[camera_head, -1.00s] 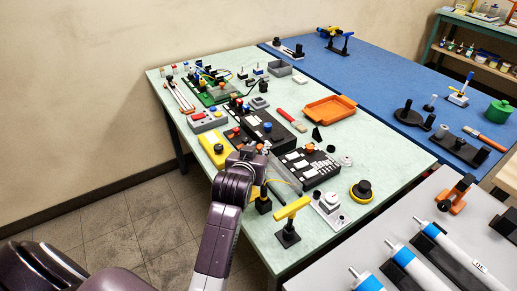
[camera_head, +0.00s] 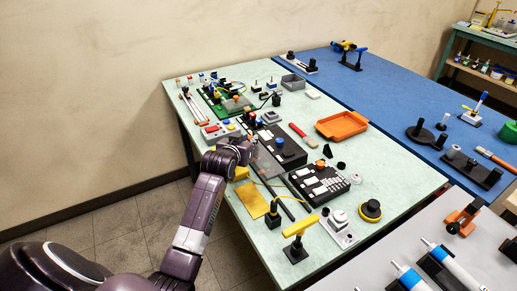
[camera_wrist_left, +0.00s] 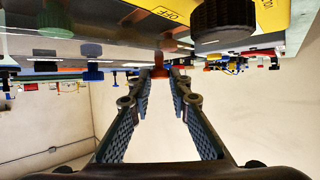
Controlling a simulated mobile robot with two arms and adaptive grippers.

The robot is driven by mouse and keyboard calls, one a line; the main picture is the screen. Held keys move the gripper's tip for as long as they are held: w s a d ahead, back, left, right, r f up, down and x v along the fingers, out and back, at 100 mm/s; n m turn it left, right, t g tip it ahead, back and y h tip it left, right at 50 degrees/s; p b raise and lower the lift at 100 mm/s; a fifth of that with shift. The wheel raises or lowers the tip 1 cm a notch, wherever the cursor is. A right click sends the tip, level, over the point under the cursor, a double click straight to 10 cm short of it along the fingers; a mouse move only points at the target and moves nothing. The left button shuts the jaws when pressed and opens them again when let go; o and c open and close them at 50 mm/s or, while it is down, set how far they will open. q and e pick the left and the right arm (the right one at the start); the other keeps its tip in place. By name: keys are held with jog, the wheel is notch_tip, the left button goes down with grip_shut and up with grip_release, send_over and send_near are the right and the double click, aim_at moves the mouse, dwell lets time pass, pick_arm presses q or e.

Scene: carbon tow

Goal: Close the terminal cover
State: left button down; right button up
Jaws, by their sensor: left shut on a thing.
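The terminal cover (camera_head: 266,165) looks like a clear greyish panel beside the long black box (camera_head: 280,148) on the pale green table. My left gripper (camera_head: 248,147) reaches in from the left and is at the cover's upper left edge. In the left wrist view its two ribbed fingers (camera_wrist_left: 158,82) come together at a red-brown knob (camera_wrist_left: 158,65), which appears to belong to the cover. The gripper itself hides much of this contact in the head view, and the cover's exact tilt is hard to tell. My right gripper is not in view.
A black box with white labels (camera_head: 319,184) stands to the right, with a yellow-handled stand (camera_head: 298,232) in front. A yellow plate (camera_head: 252,201) lies near the front edge. An orange tray (camera_head: 341,125) and a blue-topped table (camera_head: 385,95) are farther back.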

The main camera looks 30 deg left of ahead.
pick_arm(q)
jog(key=a, duration=0.1)
jog(key=w+a, duration=0.1)
jog(key=shift+w+a+f, duration=0.15)
jog(key=shift+w+a, duration=0.15)
jog(key=shift+a, duration=0.15)
jog(key=shift+r, duration=0.2)
jog(key=c, duration=2)
grip_release()
jog(key=shift+c, duration=0.2)
jog(key=shift+o, duration=1.1)
jog(key=shift+w+a+f, duration=0.15)
jog(key=shift+w+f, duration=0.05)
jog(key=v, duration=1.2)
jog(key=shift+r, duration=0.15)
